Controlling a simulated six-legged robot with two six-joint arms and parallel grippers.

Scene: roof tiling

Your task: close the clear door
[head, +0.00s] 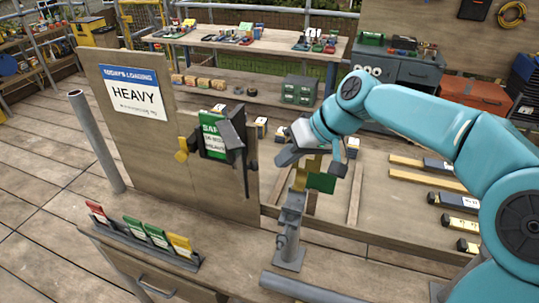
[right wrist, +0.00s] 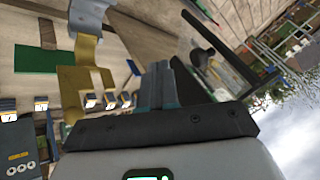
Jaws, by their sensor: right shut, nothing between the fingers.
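The clear door (head: 234,138) is a dark-framed panel at the right side of a green card (head: 211,139) on the wooden board. It seems to stand out from the board, open, with part of the card showing. In the right wrist view a dark-framed see-through panel, apparently the door (right wrist: 222,68), lies just right of my fingers. My right gripper (head: 288,157) is to the right of the door, apart from it in the head view. Its fingers (right wrist: 156,84) are shut and empty. My left gripper is not in view.
A grey post (head: 290,229) with a yellow and green top stands beneath my right gripper. A yellow block (head: 181,150) sits at the card's left. A rack of coloured cards (head: 150,241) stands on the front bench. A grey pipe (head: 97,142) stands left of the board.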

